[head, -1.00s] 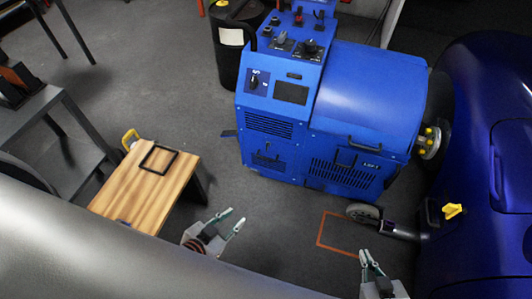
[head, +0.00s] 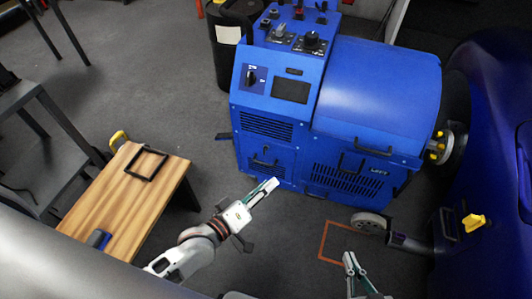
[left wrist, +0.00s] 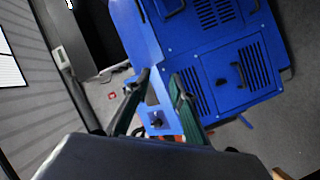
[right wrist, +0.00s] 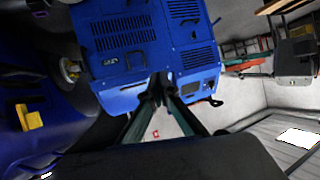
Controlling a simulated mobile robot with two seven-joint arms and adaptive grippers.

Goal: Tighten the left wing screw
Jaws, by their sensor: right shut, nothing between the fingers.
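A yellow wing screw (head: 474,222) sits at the right of the head view, on a dark fixture beside the dark blue bodywork. It also shows at the left of the right wrist view (right wrist: 29,117). I cannot tell how tight it is. My left gripper (head: 270,187) is open and empty over the floor in front of the blue dynamometer, well left of the screw. Its fingers stand apart in the left wrist view (left wrist: 160,75). My right gripper (head: 349,257) is shut and empty, low and left of the screw. Its fingers meet in the right wrist view (right wrist: 160,77).
A wooden bench (head: 112,205) bearing a black frame (head: 147,165) is at the left. A black drum (head: 226,60) stands behind.

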